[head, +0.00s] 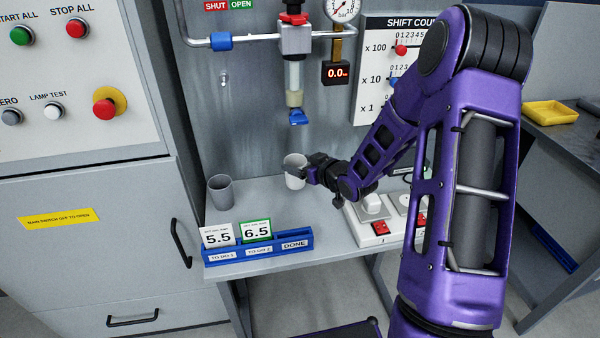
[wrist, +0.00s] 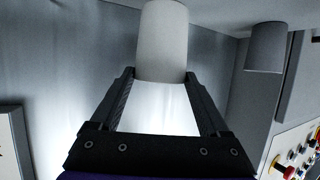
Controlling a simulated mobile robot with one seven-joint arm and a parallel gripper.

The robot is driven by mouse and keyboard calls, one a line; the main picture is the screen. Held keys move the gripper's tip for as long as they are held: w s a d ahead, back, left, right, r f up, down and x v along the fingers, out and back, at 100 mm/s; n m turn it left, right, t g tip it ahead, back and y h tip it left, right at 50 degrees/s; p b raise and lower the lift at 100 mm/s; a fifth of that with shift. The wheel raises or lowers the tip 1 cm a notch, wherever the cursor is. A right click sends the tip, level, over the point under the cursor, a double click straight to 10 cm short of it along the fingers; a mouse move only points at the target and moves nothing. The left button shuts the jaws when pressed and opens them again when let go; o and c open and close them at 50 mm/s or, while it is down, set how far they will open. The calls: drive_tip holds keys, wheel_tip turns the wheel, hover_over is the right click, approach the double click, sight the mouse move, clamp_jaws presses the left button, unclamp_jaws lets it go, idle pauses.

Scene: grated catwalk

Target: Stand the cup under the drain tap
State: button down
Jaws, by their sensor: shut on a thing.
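A white cup (head: 294,165) is upright in my gripper (head: 304,174), which reaches it from the right. In the wrist view the white cup (wrist: 162,38) sits between the two fingertips of my gripper (wrist: 161,76), with the fingers shut on it. The drain tap (head: 299,117), with a blue handle, hangs below a clear bowl on the back panel. The cup appears below the tap in the head view, with a gap between them. I cannot tell whether the cup touches the shelf or is exactly in line with the tap.
A grey cup (head: 220,192) stands on the shelf (head: 262,195) at the left; it also shows in the wrist view (wrist: 266,47). A blue card rack (head: 262,248) lies along the front edge. A white socket box (head: 366,228) with red switches is right of my gripper.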

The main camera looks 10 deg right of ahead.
drive_tip(key=shift+f, duration=1.2)
drive_tip(key=shift+f+b, duration=0.25)
drive_tip(key=shift+b, duration=0.05)
unclamp_jaws()
drive_tip(key=shift+r, duration=0.1)
drive_tip(key=shift+r+p, duration=0.3)
drive_tip(key=shift+p, duration=0.1)
drive_tip(key=v, duration=1.2)
drive_tip(key=shift+p, duration=0.35)
